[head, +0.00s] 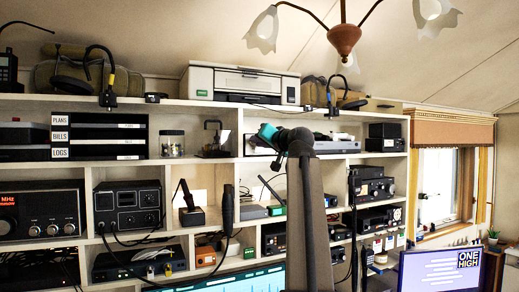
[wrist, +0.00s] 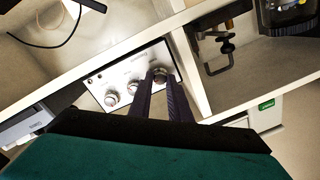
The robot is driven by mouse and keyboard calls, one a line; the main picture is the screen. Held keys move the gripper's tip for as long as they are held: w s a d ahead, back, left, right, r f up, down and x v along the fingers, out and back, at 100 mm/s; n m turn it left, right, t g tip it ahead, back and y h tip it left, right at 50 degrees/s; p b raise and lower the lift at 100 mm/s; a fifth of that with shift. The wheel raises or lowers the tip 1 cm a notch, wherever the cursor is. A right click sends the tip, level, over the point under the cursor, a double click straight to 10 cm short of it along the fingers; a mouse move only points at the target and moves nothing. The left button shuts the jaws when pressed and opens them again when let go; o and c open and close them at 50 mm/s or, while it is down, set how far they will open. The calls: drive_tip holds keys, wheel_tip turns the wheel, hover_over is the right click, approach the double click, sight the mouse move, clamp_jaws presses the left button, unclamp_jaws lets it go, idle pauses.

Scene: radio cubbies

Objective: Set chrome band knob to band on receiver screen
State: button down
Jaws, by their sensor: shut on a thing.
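In the wrist view, a pale panel (wrist: 98,80) carries a row of three chrome knobs. The left knob (wrist: 113,97) and the middle knob (wrist: 133,87) are clear of my gripper. My gripper (wrist: 161,76) has its dark fingers closed around the right chrome knob (wrist: 160,70), which they partly cover. Its pointer and the panel lettering are too small to read. In the head view, my arm hides the gripper and the panel. A radio at the left (head: 40,210) has a red "MHz" display. A monitor (head: 440,270) at the lower right reads "ONE HIGH".
White cubby shelves (head: 170,103) full of radios fill the wall. The panel sits in a cubby beside a divider (wrist: 188,75). A clamp-like item (wrist: 218,55) and a glass jar (wrist: 288,15) stand in the neighbouring cubby. A wide screen (head: 235,282) shows below.

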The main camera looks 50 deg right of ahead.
drive_tip(key=n+b, duration=0.7)
drive_tip(key=b, duration=0.3)
drive_tip(key=shift+f+g, duration=0.1)
drive_tip(key=shift+g, duration=0.2)
drive_tip(key=shift+n, duration=0.3)
drive_tip(key=c, duration=1.6)
unclamp_jaws()
drive_tip(key=shift+c, duration=0.2)
drive_tip(key=shift+s, duration=0.15)
drive_tip(key=p+v, duration=1.2)
drive_tip(key=v, duration=0.1)
drive_tip(key=shift+s+a, duration=0.2)
drive_tip(key=shift+a, duration=0.05)
